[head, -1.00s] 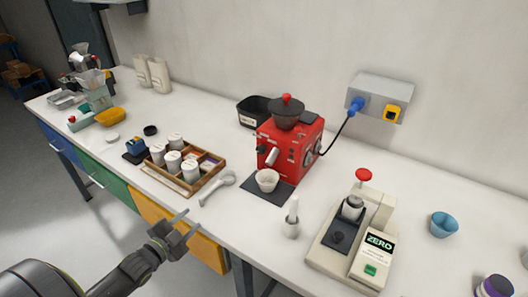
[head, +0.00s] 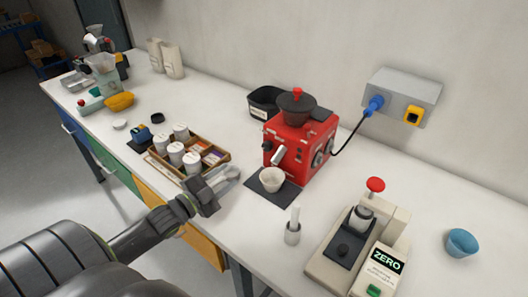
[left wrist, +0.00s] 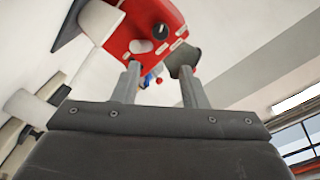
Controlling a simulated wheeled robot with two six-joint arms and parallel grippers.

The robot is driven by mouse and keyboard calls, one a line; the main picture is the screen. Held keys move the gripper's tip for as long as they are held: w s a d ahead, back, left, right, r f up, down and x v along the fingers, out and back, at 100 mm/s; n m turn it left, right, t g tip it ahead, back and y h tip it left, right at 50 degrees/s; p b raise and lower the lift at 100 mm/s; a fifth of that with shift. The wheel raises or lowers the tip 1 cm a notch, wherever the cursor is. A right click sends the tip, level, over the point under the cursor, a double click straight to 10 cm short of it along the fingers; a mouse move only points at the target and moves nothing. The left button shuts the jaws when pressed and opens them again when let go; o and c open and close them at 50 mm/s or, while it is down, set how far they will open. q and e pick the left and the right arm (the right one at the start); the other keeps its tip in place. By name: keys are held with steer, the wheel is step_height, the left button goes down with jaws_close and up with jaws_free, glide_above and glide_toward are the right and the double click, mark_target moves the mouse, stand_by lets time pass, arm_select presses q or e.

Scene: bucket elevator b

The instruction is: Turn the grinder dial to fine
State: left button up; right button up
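The red grinder (head: 290,150) stands on the white counter with a dark hopper on top. A round grey dial (head: 319,158) shows on its right side, and a small black knob (head: 267,146) on its front. A black knob (left wrist: 160,32) also shows on the red face in the left wrist view, with small pale labels near it; I cannot read a setting. My left gripper (head: 231,177) is left of the grinder, over the counter's front part, apart from it. In the left wrist view its fingers are spread and empty. My right gripper is out of view.
A white cup (head: 272,180) stands on a dark mat before the grinder. A wooden tray (head: 220,166) with white jars is left of my gripper. A scale-like machine labelled ZERO (head: 345,250) is at right. A blue-plugged cord runs to the wall socket (head: 402,95).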

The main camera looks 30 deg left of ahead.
mark_target(265, 148)
arm_select(q)
steer(key=w+b, duration=0.2)
steer(key=w, duration=0.2)
steer(key=w+d+b, duration=0.1)
steer(key=w+b, duration=0.2)
steer(key=w, duration=0.2)
steer(key=w+d+b, duration=0.1)
steer(key=w+b, duration=0.1)
steer(key=w, duration=0.3)
steer(key=shift+w+d+b, duration=0.1)
steer(key=shift+w+b, duration=0.2)
steer(key=shift+w, duration=0.25)
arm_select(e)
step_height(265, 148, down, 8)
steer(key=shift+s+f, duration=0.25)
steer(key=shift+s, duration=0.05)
arm_select(q)
steer(key=shift+c, duration=0.3)
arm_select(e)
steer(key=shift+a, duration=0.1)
arm_select(q)
steer(key=c, duration=0.6)
steer(key=shift+c, duration=0.2)
